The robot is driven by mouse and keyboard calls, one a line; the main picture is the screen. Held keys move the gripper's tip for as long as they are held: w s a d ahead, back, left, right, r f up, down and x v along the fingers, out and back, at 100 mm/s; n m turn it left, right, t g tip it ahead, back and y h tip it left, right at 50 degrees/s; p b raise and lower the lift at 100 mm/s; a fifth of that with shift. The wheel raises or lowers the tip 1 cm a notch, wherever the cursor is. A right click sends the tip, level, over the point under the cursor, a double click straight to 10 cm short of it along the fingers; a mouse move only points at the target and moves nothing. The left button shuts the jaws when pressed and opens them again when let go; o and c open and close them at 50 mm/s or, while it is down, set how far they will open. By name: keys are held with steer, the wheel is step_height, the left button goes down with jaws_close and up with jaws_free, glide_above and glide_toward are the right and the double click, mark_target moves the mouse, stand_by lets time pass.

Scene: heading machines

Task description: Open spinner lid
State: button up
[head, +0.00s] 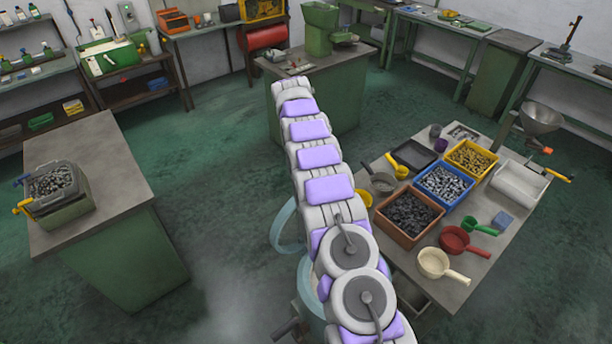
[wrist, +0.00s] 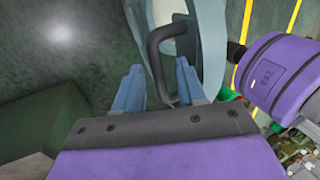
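The spinner (head: 308,300) is a pale blue-grey round machine, low in the head view and partly hidden behind my arm. A pale blue curved rim (head: 283,236), which looks like its lid, stands up beside my arm. In the wrist view a pale blue curved part (wrist: 209,45) carries a dark bent handle (wrist: 153,52). My gripper (wrist: 160,80) has its two blue-grey fingers apart. The lower end of the handle lies between them, nearer the right finger; I cannot tell if it touches. The fingertips cannot be made out in the head view.
A table at right holds crates of metal parts (head: 409,218), scoops and pans. A green bench (head: 95,175) at left carries a filled bin (head: 62,210). Another green bench (head: 320,90) stands behind. Green floor (head: 215,170) is clear between the benches.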

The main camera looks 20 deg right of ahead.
steer(key=shift+s+r, duration=0.15)
steer(key=shift+r, duration=0.1)
steer(key=shift+s+a, duration=0.35)
steer(key=shift+s, duration=0.2)
steer(key=shift+s+a+r+b, duration=0.1)
steer(key=shift+s+b, duration=0.2)
steer(key=shift+s, duration=0.6)
steer(key=shift+s+a+r+b, duration=0.1)
steer(key=shift+s+b, duration=0.15)
steer(key=shift+s, duration=0.65)
steer(key=s+a+b, duration=0.1)
steer(key=s+a, duration=0.1)
steer(key=s, duration=0.8)
steer(key=shift+s+r, duration=0.4)
steer(key=shift+r, duration=0.05)
steer(key=shift+a, duration=0.1)
